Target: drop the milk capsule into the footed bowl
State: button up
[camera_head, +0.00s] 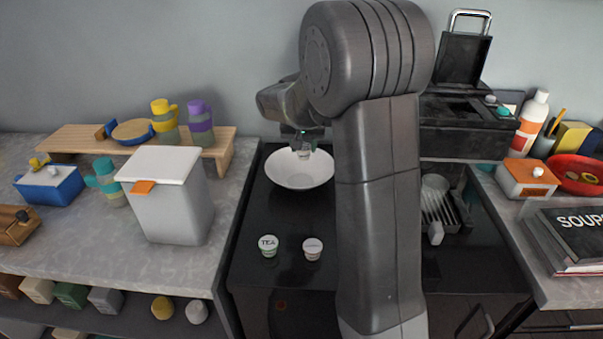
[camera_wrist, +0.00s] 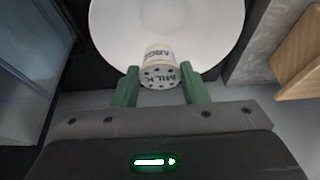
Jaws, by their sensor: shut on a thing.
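In the head view my gripper (camera_head: 303,141) hangs over the back part of the white bowl (camera_head: 299,172). The capsule shows there as a small pale shape (camera_head: 304,154) above the bowl. The bowl (camera_wrist: 215,25) fills the top of the wrist view behind the capsule and looks empty where visible. Its foot is hidden. I cannot tell the exact height of the capsule above the bowl.
A tea capsule (camera_head: 269,245) and another white capsule (camera_head: 312,248) stand on the black surface in front of the bowl. A white bin (camera_head: 170,200) and a wooden shelf (camera_head: 222,146) stand to the left. A black machine (camera_head: 460,125) stands at the right.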

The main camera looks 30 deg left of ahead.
aim_at(304, 159)
jog(key=shift+f+b, duration=1.4)
jog(key=shift+f, duration=1)
jog(key=o, duration=0.8)
jog(key=shift+c, duration=0.2)
jog(key=shift+r, duration=0.15)
jog(key=v, duration=1.3)
jog(key=shift+r, duration=0.25)
jog(key=shift+s+f, duration=0.1)
jog(key=shift+f, duration=0.05)
